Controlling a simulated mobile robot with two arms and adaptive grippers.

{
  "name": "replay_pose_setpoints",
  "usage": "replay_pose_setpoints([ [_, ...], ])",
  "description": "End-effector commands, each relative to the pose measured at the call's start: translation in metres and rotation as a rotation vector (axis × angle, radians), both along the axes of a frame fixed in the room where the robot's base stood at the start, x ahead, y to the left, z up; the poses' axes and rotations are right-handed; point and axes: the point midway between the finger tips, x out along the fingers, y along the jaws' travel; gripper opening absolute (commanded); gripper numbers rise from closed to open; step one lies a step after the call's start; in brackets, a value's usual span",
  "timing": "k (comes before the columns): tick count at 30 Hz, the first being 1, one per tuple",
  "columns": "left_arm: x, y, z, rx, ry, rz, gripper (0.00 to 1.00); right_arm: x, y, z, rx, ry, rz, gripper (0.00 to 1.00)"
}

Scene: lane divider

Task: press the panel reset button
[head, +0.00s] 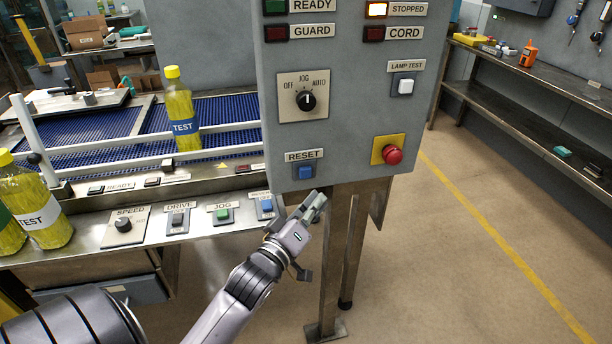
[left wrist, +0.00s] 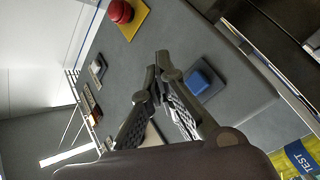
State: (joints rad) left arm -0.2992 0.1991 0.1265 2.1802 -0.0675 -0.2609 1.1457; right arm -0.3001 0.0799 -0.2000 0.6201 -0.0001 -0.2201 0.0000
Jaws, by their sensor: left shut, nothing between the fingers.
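The reset button (head: 305,172) is a small blue square button under the RESET label (head: 304,155), low on the grey control panel (head: 345,130). In the left wrist view the blue button (left wrist: 199,82) sits just past my fingertips and to their right. My left gripper (head: 318,200) is shut and empty, just below and to the right of the button in the head view. Its fingers also show in the left wrist view (left wrist: 162,62). A gap seems to lie between fingertips and button; I cannot tell how wide. My right gripper is not in view.
A red emergency stop (head: 392,155) on a yellow plate is right of the button. A selector knob (head: 305,100) and lamp test button (head: 405,86) are above. The conveyor (head: 100,122) with a yellow TEST bottle (head: 180,110) is left. Floor at right is clear.

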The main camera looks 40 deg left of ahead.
Motion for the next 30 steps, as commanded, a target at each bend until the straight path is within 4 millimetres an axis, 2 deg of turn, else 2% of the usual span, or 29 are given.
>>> replay_pose_setpoints([
  [4,0.014,0.017,-0.001,0.004,0.0,0.0,0.0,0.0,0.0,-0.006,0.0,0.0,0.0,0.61],
  [12,0.029,0.035,0.0,0.001,0.002,0.001,0.0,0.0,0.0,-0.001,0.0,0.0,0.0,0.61],
  [30,0.032,0.037,0.0,0.0,0.001,0.001,0.0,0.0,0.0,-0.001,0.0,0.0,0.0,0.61],
])
